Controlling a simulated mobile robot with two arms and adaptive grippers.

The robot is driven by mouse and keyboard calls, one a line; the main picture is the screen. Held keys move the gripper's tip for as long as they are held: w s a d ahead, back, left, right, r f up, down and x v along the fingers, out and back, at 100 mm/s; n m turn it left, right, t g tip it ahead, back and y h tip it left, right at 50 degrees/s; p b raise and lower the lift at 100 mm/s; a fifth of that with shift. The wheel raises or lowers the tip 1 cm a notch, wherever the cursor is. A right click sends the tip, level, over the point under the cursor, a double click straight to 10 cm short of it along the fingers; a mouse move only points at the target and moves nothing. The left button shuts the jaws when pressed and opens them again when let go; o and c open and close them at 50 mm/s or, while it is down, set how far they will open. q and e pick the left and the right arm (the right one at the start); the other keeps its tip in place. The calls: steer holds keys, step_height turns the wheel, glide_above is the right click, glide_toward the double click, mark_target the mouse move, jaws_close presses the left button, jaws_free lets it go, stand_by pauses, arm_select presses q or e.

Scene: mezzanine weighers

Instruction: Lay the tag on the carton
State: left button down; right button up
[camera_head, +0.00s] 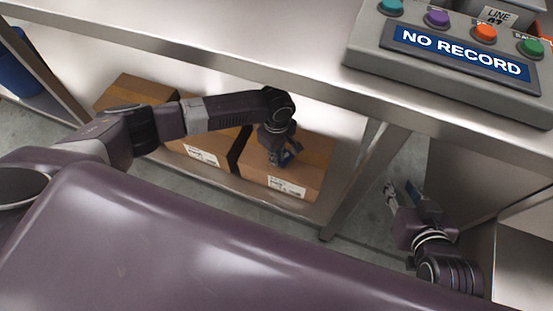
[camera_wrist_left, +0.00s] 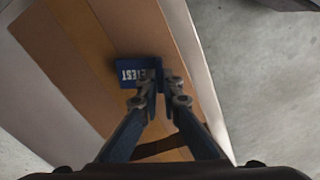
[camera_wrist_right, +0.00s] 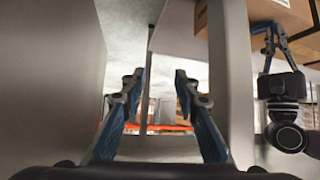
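A blue tag (camera_wrist_left: 128,73) with white lettering ending in "TEST" shows in the left wrist view, over the top of a brown carton (camera_wrist_left: 85,55). My left gripper (camera_wrist_left: 158,80) is shut on the tag's edge. I cannot tell whether the tag touches the carton. In the head view my left gripper (camera_head: 285,157) is over the rightmost carton (camera_head: 312,165) on the low shelf, which has a white label on its front. My right gripper (camera_head: 402,192) is open and empty, right of the table leg; it also shows in the right wrist view (camera_wrist_right: 160,82).
More cartons (camera_head: 195,153) stand left of it on the low shelf, under the steel tabletop (camera_head: 200,35). A table leg (camera_head: 365,180) stands between my grippers. A console (camera_head: 450,75) reading "NO RECORD", with coloured buttons, sits on the table. A blue bin (camera_head: 15,70) is far left.

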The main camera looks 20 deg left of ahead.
arm_select(q)
steer(key=shift+f, duration=0.4)
arm_select(e)
steer(key=shift+w+a+r+t, duration=0.25)
steer(key=shift+w+r+t, duration=0.25)
steer(key=shift+w+r, duration=0.25)
arm_select(q)
steer(key=shift+f, duration=0.1)
arm_select(e)
steer(key=shift+s+f, duration=0.1)
steer(key=shift+s, duration=0.1)
arm_select(q)
steer(key=c, duration=2.1)
jaws_free()
